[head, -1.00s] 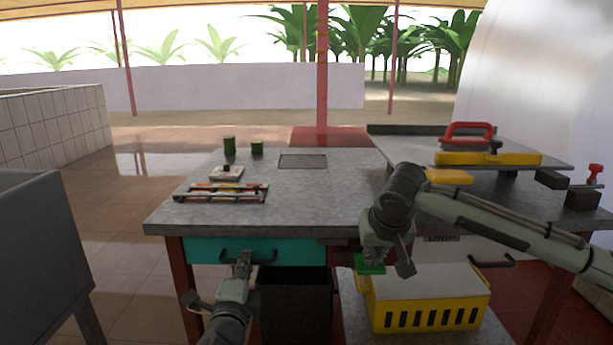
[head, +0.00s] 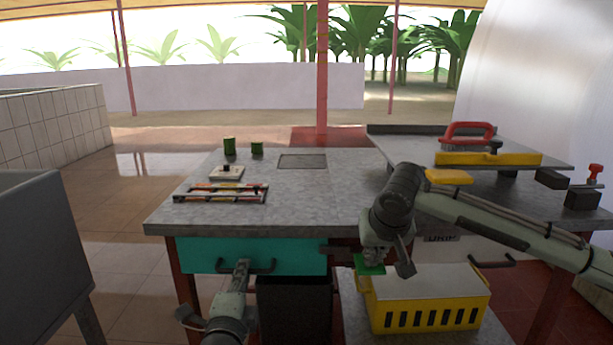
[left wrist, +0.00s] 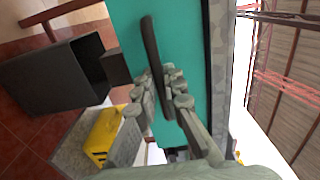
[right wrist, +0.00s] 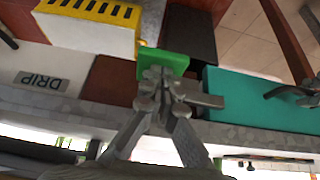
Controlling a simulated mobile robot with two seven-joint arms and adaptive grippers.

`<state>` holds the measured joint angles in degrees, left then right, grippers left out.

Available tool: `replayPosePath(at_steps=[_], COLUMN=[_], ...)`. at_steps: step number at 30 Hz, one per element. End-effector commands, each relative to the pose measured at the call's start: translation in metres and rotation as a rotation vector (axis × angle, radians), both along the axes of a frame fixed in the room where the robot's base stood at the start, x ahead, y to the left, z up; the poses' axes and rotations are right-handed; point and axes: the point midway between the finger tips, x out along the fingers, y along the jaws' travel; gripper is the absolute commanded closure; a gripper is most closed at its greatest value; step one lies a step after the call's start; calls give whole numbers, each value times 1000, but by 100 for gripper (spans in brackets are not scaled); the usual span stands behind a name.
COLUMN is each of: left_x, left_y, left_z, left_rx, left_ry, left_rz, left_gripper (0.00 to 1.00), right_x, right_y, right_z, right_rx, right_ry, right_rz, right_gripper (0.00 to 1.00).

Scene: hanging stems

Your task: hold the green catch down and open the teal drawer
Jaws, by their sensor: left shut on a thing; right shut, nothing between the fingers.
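The teal drawer (head: 300,256) is under the left of the grey workbench and stands a little out from it. My left gripper (head: 241,266) is shut on its dark bar handle (head: 265,267). In the left wrist view the handle (left wrist: 150,45) runs between the fingers, in front of the teal front (left wrist: 187,60). The green catch (head: 369,269) is right of the drawer, below the bench edge. My right gripper (right wrist: 158,76) is shut and empty, its tips against the catch (right wrist: 165,60) in the right wrist view. The fingertips partly hide the catch.
A black bin (head: 295,310) stands below the drawer. A yellow slotted crate (head: 430,315) with a pale lid is below the catch. A plate marked DRIP (right wrist: 40,82) is on the bench front.

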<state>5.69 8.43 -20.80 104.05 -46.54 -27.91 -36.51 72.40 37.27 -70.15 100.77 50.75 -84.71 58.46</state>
Motion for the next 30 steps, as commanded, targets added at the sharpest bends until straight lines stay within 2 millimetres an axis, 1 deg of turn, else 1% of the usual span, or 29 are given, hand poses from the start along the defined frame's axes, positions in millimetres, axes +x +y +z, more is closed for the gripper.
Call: replayPosePath(at_steps=[19, 20, 27, 30], left_x=[-26, -26, -26, -26], left_y=[0, 0, 0, 0], left_z=[-1, 0, 0, 0], left_rx=[-1, 0, 0, 0], left_ry=[1, 1, 0, 0], left_rz=[-1, -1, 0, 0], left_gripper=[100, 88, 59, 59], right_x=[-1, -1, -1, -1], right_y=[0, 0, 0, 0], right_z=[-2, -2, -2, -2], right_rx=[-1, -1, -1, -1], right_ry=[4, 4, 4, 4], right_rz=[0, 0, 0, 0], right_gripper=[100, 100, 100, 100])
